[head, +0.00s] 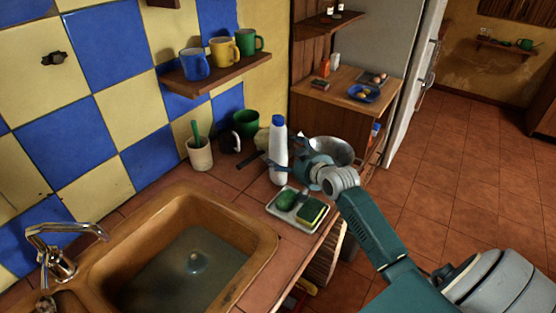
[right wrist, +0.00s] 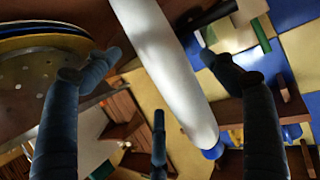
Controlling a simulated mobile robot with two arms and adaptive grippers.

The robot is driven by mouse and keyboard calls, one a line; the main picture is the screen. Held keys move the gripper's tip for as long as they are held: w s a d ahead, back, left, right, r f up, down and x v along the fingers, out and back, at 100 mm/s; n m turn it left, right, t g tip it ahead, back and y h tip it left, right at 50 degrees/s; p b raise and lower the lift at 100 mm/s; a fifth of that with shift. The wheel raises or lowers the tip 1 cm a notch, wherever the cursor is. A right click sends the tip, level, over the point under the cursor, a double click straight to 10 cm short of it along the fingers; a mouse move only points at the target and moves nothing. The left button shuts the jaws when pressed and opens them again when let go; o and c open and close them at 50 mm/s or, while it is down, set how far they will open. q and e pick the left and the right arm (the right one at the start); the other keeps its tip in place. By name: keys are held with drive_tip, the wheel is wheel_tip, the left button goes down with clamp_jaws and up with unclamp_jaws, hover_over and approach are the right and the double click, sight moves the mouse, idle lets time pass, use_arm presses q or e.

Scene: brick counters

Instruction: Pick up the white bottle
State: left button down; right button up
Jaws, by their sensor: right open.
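The white bottle (head: 278,158) stands upright on the tiled counter, with a blue cap, to the right of the sink. It also shows in the right wrist view (right wrist: 168,70), running slantwise between my spread fingers with its blue cap low in the picture. My right gripper (head: 299,152) is open at the bottle's right side, at about its middle height. The fingers are not closed on the bottle; whether any finger touches it I cannot tell. My left gripper is not in view.
A tray (head: 292,217) with a green soap and a sponge (head: 311,210) lies in front of the bottle. A metal colander (head: 333,150) is behind my gripper. A brush cup (head: 199,154) and green pot (head: 246,122) stand left. The sink (head: 262,245) is front left.

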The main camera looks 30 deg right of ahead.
sight(281, 154)
drive_tip(key=x, duration=0.3)
drive_tip(key=shift+w+a+p, duration=0.1)
drive_tip(key=shift+w+p, duration=0.05)
drive_tip(key=shift+p, duration=0.2)
drive_tip(key=shift+w+f, duration=0.1)
drive_tip(key=shift+w, duration=0.2)
drive_tip(key=shift+w+f, duration=0.1)
drive_tip(key=shift+f, duration=0.05)
drive_tip(key=shift+c, duration=1)
drive_tip(key=c, duration=1.1)
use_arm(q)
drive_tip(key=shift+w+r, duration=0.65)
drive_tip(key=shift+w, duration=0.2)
use_arm(e)
drive_tip(key=shift+c, duration=0.5)
drive_tip(key=shift+r, duration=0.3)
